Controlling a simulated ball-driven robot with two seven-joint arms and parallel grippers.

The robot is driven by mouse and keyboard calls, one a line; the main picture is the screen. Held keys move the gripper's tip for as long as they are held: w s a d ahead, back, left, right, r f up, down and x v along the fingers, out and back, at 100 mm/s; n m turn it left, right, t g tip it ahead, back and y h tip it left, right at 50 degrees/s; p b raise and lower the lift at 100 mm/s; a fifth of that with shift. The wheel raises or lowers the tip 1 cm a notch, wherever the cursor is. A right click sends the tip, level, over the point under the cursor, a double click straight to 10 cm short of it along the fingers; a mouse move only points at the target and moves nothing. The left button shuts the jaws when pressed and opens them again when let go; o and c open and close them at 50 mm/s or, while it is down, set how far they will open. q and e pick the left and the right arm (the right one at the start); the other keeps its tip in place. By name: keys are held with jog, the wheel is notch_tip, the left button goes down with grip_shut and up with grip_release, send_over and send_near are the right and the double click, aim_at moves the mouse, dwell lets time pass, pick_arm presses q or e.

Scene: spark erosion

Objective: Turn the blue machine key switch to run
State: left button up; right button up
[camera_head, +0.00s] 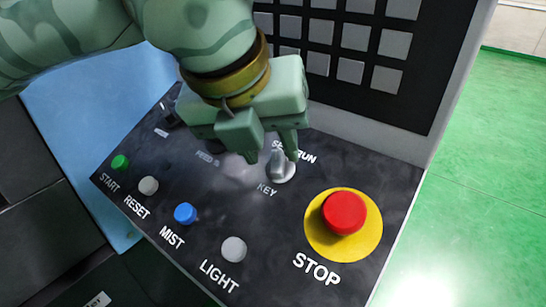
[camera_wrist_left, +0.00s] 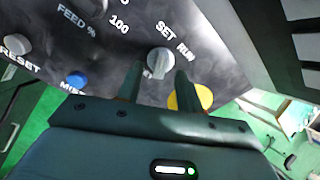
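The key switch (camera_head: 283,171) is a silver-grey round knob with a raised grip bar, above the KEY label on the dark panel. In the left wrist view the key switch (camera_wrist_left: 160,63) has its bar pointing roughly toward SET, with RUN off to its right. My left gripper (camera_head: 271,155) is open, its fingertips close to the knob and partly hiding the SET label in the head view. In the wrist view the fingers of the left gripper (camera_wrist_left: 157,83) show on either side of the knob's lower part, with gaps; contact cannot be seen. My right gripper is not in view.
A red STOP button (camera_head: 344,213) on a yellow disc stands close to the right of the key. START (camera_head: 120,162), RESET (camera_head: 148,185), blue MIST (camera_head: 185,213) and LIGHT (camera_head: 233,249) buttons line the panel's front. A grey keypad (camera_head: 350,70) rises behind.

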aim_at(278, 165)
pick_arm(q)
jog(key=shift+x, duration=1.1)
jog(key=shift+c, duration=0.3)
grip_shut()
